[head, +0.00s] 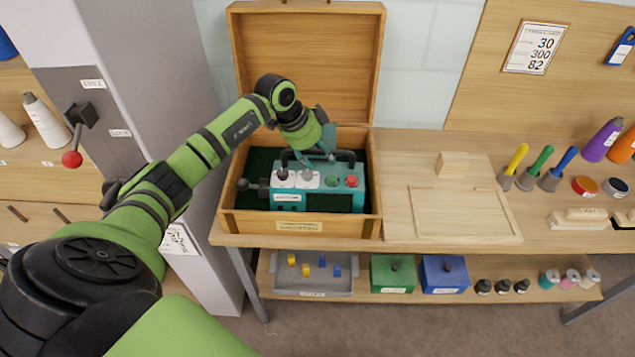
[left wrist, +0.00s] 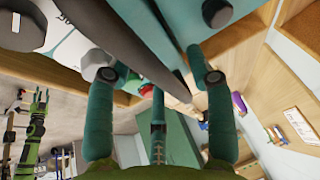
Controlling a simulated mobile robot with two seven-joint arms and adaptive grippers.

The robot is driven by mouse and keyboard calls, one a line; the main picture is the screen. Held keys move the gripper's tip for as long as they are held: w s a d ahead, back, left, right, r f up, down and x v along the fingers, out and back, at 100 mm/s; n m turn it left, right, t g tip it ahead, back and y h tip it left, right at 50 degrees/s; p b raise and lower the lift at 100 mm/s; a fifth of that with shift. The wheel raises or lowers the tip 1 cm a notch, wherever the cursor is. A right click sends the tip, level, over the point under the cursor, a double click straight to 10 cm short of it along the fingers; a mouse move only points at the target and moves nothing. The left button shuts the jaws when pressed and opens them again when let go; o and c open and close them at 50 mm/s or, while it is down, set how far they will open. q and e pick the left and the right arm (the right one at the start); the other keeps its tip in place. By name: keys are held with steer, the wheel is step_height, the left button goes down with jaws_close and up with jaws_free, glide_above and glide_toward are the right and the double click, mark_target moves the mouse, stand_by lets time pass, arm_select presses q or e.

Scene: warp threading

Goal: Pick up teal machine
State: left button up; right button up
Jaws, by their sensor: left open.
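The teal machine (head: 348,200) sits upright in an open wooden box on the table, with a white panel, a green button and a red button on top. A dark carrying handle (head: 347,154) arches over it. My left gripper (head: 318,155) is open at the handle, above the machine's top. In the left wrist view, the dark handle bar (left wrist: 168,62) runs diagonally across the gap between my open fingers (left wrist: 162,80); I cannot tell whether they touch it. A green arm with a small hand (left wrist: 38,105), apparently my right one, shows far off there; its fingers are unclear.
The wooden box (head: 250,218) has walls close around the machine, and its raised lid (head: 308,55) stands behind. A wooden board (head: 462,215) lies to the right, with a small wooden block (head: 453,164) behind it. Coloured-handled tools (head: 540,165) stand further right.

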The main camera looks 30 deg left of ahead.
arm_select(q)
jaws_close()
steer(key=shift+w+r, duration=0.1)
steer(key=shift+w, duration=0.05)
steer(key=shift+r, duration=0.1)
steer(key=shift+r, duration=0.25)
step_height(320, 180, up, 9)
steer(key=shift+f+b, duration=0.2)
steer(key=shift+b, duration=0.9)
steer(key=shift+r, duration=0.4)
step_height(320, 180, up, 13)
steer(key=p, duration=1.1)
steer(key=shift+p, duration=0.3)
